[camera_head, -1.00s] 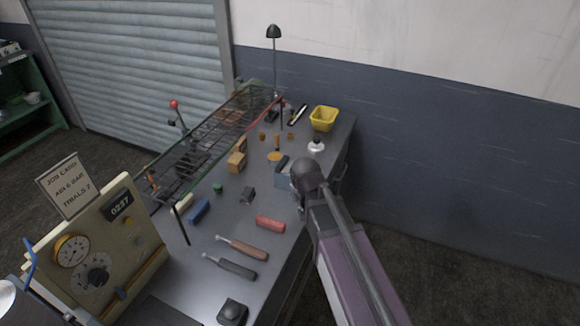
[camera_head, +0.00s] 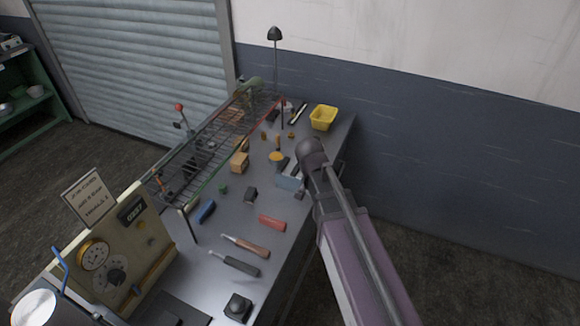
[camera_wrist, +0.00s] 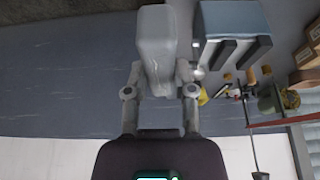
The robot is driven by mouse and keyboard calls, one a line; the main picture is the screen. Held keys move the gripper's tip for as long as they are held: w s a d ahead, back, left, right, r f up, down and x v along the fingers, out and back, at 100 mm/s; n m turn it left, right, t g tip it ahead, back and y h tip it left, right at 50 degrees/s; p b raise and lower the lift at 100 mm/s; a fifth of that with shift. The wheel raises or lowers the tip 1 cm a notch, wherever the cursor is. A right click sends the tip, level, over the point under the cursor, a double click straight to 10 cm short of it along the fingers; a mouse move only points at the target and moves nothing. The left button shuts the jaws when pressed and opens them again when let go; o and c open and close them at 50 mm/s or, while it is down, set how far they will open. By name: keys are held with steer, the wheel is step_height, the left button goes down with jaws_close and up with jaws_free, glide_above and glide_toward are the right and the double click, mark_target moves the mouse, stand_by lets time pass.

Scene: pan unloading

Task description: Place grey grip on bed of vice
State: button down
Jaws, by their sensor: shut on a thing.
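The grey grip (camera_wrist: 156,42), a pale rounded block, is held between the fingers of my gripper (camera_wrist: 158,78) in the wrist view. The vice (camera_wrist: 232,20) is a blue-grey block with two dark parallel jaws, just right of the grip in that view, with a gap showing between them. In the head view the vice (camera_head: 288,182) sits at the bench's right edge, partly covered by my arm. My gripper and the grip are mostly hidden behind the arm there. I cannot tell the grip's height over the bench.
On the bench (camera_head: 228,276) lie a red grip (camera_head: 272,223), a blue grip (camera_head: 205,211), a dark block (camera_head: 250,194) and two handled tools (camera_head: 246,245). A wire rack (camera_head: 215,150) runs along the left. A yellow bin (camera_head: 323,117) stands at the far end.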

steer(key=b, duration=0.1)
glide_toward(291, 167)
steer(key=shift+w+d+f, duration=0.75)
steer(key=shift+w+f, duration=0.15)
steer(key=shift+w+a, duration=0.2)
steer(key=shift+w, duration=0.05)
steer(key=shift+w+a+f+b, duration=0.1)
steer(key=shift+w+f+b, duration=0.05)
steer(key=shift+f+b, duration=0.4)
steer(key=shift+w+a+f+b, duration=0.1)
steer(key=shift+w+f+b, duration=0.05)
steer(key=shift+f+b, duration=1.15)
steer(key=shift+b, duration=0.2)
steer(key=shift+d, duration=0.1)
steer(key=shift+s+f+b, duration=0.2)
steer(key=shift+f+b, duration=0.05)
steer(key=shift+b, duration=0.1)
